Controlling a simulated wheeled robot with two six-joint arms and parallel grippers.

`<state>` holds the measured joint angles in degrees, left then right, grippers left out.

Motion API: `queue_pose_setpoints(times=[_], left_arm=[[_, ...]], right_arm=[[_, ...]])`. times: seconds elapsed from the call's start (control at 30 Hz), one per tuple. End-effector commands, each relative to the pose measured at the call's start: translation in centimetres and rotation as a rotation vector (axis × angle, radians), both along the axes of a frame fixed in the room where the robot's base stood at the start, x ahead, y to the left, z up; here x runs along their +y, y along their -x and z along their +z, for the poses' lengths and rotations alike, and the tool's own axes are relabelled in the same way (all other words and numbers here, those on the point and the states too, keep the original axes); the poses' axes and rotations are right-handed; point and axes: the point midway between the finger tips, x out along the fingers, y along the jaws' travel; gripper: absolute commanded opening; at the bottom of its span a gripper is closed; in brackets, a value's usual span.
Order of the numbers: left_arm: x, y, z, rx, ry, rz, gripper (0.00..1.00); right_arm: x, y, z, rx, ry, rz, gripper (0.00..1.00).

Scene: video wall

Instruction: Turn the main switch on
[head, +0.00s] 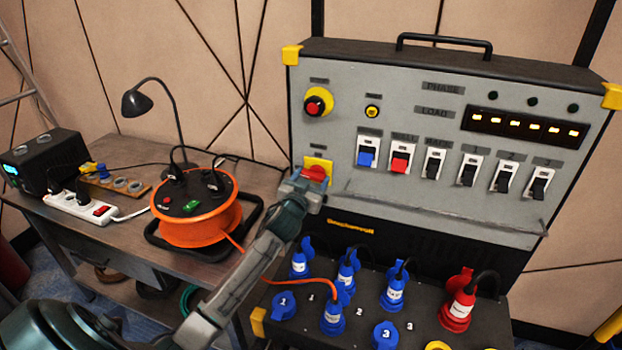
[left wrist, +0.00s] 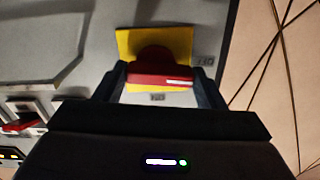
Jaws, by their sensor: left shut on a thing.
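The main switch (head: 314,173) is a red rotary handle on a yellow plate (head: 320,162), low at the left side of the grey panel. My left gripper (head: 308,184) is at the switch, and its two fingers are shut on the red handle. The left wrist view shows the red handle (left wrist: 161,82) between the fingers (left wrist: 162,88), with the yellow plate (left wrist: 180,44) behind it. The handle lies crosswise in that view, with a white mark at one end. Small labels beside the plate are too blurred to read. My right gripper is not in view.
A red emergency button (head: 314,105) sits above the switch. Blue, red and black breakers (head: 400,161) line the panel to the right. Blue and red plugs (head: 391,292) stand on the box below. An orange cable reel (head: 197,222) and a lamp (head: 143,101) stand on the left table.

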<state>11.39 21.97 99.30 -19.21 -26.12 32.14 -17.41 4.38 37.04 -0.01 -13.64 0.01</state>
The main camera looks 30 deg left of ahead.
Motion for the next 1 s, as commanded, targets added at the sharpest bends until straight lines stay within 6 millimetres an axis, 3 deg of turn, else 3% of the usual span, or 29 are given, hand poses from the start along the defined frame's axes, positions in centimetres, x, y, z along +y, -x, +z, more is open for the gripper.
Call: queue_pose_setpoints(times=[0.33,1.0], left_arm=[[-0.1,0.0,0.4,0.071,-0.292,0.0,0.41],[-0.3,0.0,0.6,0.222,-0.91,0.0,0.41]], right_arm=[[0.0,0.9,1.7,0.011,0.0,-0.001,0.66],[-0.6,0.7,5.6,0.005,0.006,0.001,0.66]])
